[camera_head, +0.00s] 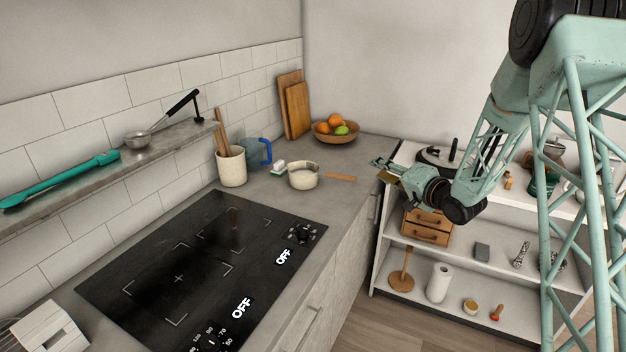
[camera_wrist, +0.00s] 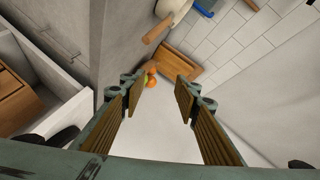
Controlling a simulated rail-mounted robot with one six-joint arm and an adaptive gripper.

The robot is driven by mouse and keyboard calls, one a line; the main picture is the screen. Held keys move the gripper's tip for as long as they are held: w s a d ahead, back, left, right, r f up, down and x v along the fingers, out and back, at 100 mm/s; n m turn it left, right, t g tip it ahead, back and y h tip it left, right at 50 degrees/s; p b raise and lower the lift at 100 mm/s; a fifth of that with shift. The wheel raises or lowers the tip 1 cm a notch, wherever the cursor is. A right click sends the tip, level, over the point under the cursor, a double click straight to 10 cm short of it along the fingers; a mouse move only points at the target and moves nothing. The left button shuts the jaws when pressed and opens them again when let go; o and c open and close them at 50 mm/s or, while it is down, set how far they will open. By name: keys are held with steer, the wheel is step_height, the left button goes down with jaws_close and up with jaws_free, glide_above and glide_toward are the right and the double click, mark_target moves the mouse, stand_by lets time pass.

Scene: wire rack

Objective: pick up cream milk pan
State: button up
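The cream milk pan (camera_head: 303,176) stands upright on the grey counter, with its wooden handle pointing right. Part of it also shows at the top of the wrist view (camera_wrist: 172,10), where its handle points down and left. My gripper (camera_head: 380,168) is to the right of the pan, past the end of the handle and apart from it. In the wrist view my gripper (camera_wrist: 158,92) has its two wood-faced fingers spread wide with nothing between them that it holds.
A fruit bowl (camera_head: 336,133) and cutting boards (camera_head: 297,108) stand behind the pan. A utensil crock (camera_head: 231,167), blue pitcher (camera_head: 257,152) and small white-green item (camera_head: 278,167) are left of it. The black cooktop (camera_head: 200,265) lies in front. A white shelf unit (camera_head: 450,262) stands right.

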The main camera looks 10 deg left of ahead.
steer(key=s+a+f+m+y, duration=0.1)
steer(key=a+f+y, duration=0.3)
steer(key=f, duration=0.4)
steer(key=shift+s+f, duration=0.35)
steer(key=shift+s, duration=0.2)
steer(key=shift+a, duration=0.15)
steer(key=b, duration=0.1)
glide_toward(340, 177)
steer(key=x, duration=0.4)
steer(key=shift+w+f, duration=0.2)
steer(key=shift+w, duration=0.15)
steer(key=shift+w+a, duration=0.35)
steer(key=shift+a, duration=0.05)
steer(key=shift+b+x, duration=0.75)
steer(key=shift+x, duration=1.85)
steer(key=shift+w+d, duration=0.1)
steer(key=shift+c, duration=0.2)
